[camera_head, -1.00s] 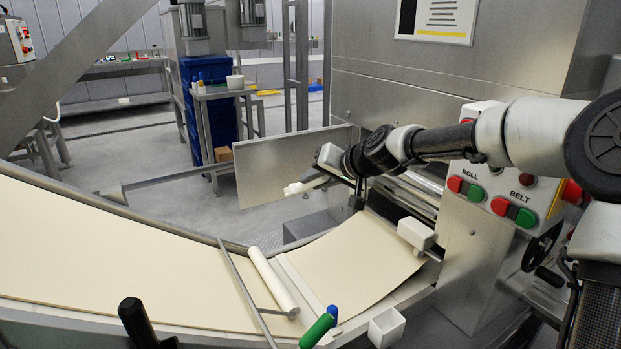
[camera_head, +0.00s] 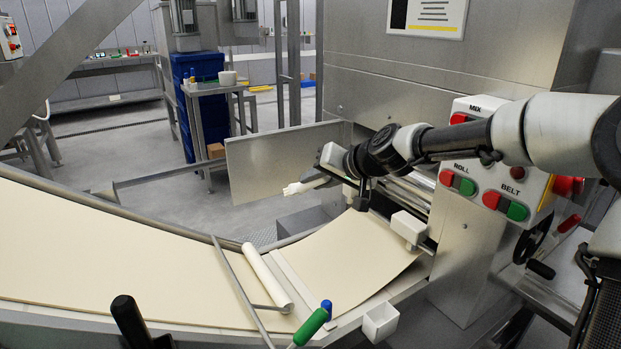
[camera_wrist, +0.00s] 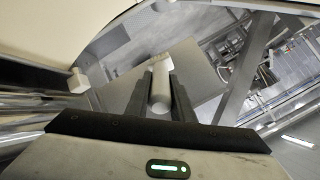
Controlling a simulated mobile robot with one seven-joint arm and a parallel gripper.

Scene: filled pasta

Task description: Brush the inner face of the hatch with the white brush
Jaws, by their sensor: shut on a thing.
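The hatch (camera_head: 262,160) is a flat grey metal panel standing open beside the machine, left of my arm. It also shows in the wrist view (camera_wrist: 190,62) beyond my fingers. My gripper (camera_head: 329,176) is shut on the white brush (camera_head: 303,186), which points left across the front of the hatch. In the wrist view my gripper (camera_wrist: 162,92) has its two dark fingers on either side of the white brush (camera_wrist: 160,80). The brush head is close to the hatch; I cannot tell whether it touches. Part of the handle is hidden by the fingers.
A cream dough sheet (camera_head: 130,255) on the curved conveyor runs below. A white roller (camera_head: 266,280) and a green-handled tool (camera_head: 311,327) lie at its front. The control box (camera_head: 490,180) with red and green buttons is right, under my arm. A side table (camera_head: 217,88) stands behind.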

